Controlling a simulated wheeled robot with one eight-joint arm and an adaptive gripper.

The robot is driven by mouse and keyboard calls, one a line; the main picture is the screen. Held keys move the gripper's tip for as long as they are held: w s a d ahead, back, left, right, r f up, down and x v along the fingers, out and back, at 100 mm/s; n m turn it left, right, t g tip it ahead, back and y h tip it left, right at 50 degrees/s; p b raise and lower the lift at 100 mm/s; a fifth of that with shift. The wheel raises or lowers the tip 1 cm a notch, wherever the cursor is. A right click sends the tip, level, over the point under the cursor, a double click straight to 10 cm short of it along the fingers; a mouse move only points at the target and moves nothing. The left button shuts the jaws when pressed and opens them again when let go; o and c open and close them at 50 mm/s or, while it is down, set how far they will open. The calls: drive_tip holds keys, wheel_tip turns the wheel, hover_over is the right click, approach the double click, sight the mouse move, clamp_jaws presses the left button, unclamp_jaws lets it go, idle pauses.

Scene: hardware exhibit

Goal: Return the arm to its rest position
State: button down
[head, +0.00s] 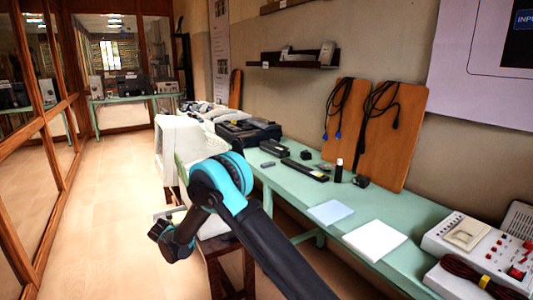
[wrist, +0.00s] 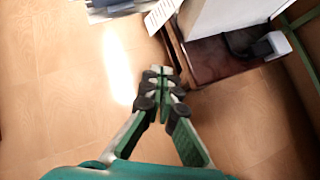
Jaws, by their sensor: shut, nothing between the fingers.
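My arm (head: 265,235) reaches in from the bottom right of the head view and bends at a teal and black joint. Its far end hangs down over the floor, left of the green table. In the wrist view my gripper (wrist: 162,74) is shut, its fingertips together and holding nothing. It points over the tiled floor, just left of a dark brown wooden stand (wrist: 212,62). In the head view the fingertips are too small to make out clearly.
The green table (head: 300,192) runs along the right wall with a blue sheet (head: 330,212), a white pad (head: 374,240) and small devices on it. A white boxy device (head: 175,140) stands behind my arm. The tiled floor (head: 105,225) at left is clear beside wood-framed glass panels.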

drive_tip(key=w+d+r+m+g+h, duration=0.1)
drive_tip(key=d+r+m, duration=0.4)
drive_tip(key=d, duration=0.5)
drive_tip(key=d+r+m, duration=0.4)
drive_tip(key=d, duration=0.6)
drive_tip(key=s+d+r+m+g, duration=0.1)
drive_tip(key=s+d+r+m, duration=0.25)
drive_tip(key=d, duration=0.45)
drive_tip(key=s+d+r+m+g, duration=0.15)
drive_tip(key=d+m, duration=0.25)
drive_tip(key=d, duration=0.4)
drive_tip(key=s+d+r+m, duration=0.2)
drive_tip(key=s+d+m, duration=0.8)
drive_tip(key=s+d, duration=0.4)
drive_tip(key=s+d+f+m, duration=0.1)
drive_tip(key=s+d+m, duration=0.2)
drive_tip(key=s+m, duration=0.2)
drive_tip(key=s+d+f+m+g, duration=0.1)
drive_tip(key=s+d+m, duration=0.3)
drive_tip(key=s, duration=0.6)
drive_tip(key=shift+d+f+m, duration=0.25)
drive_tip(key=shift+f+m, duration=0.1)
drive_tip(key=shift+f, duration=0.45)
